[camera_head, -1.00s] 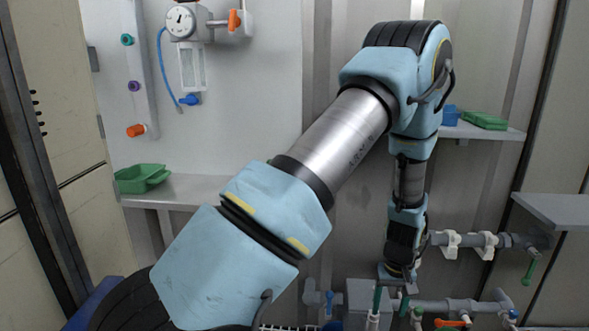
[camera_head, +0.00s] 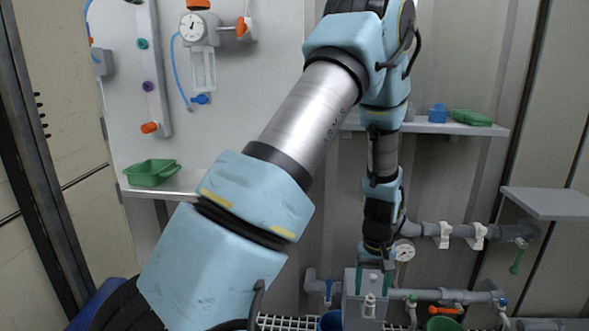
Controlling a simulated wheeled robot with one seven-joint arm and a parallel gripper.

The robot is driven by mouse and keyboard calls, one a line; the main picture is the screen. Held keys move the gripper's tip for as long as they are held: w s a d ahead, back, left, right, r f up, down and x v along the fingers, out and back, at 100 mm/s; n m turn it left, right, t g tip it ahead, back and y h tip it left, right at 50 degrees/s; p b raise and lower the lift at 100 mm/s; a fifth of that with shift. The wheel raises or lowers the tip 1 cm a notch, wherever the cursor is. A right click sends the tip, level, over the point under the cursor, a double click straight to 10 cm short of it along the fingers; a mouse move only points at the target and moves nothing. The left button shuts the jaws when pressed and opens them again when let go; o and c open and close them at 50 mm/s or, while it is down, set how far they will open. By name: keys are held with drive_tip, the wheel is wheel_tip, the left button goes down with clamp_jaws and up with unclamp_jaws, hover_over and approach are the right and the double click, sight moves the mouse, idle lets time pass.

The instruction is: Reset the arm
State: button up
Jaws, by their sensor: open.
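My arm reaches from the bottom left up across the view and then bends down. My gripper (camera_head: 374,284) points down at its end, low and right of centre. Its two teal fingers stand apart with nothing seen between them. The fingers are in front of or just above a grey box (camera_head: 351,306) with a white fitting (camera_head: 369,306). I cannot tell whether they touch it.
Grey pipes (camera_head: 425,295) with valves run beside the gripper, and a gauge (camera_head: 404,251) sits close to its right. A green bucket (camera_head: 445,324) and a blue bucket (camera_head: 331,321) are below. A green tray (camera_head: 151,172) is on the left shelf.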

drive_tip(key=s+a+r+t, duration=0.1)
drive_tip(key=s+a+r, duration=0.2)
drive_tip(key=a+r, duration=0.8)
drive_tip(key=s+a+r+t, duration=0.1)
drive_tip(key=s+a+r, duration=0.2)
drive_tip(key=a+r, duration=0.8)
drive_tip(key=a+r+p, duration=0.3)
drive_tip(key=r+p, duration=1.2)
drive_tip(key=p, duration=0.4)
drive_tip(key=shift+w+a+p, duration=0.3)
drive_tip(key=shift+w+p, duration=0.05)
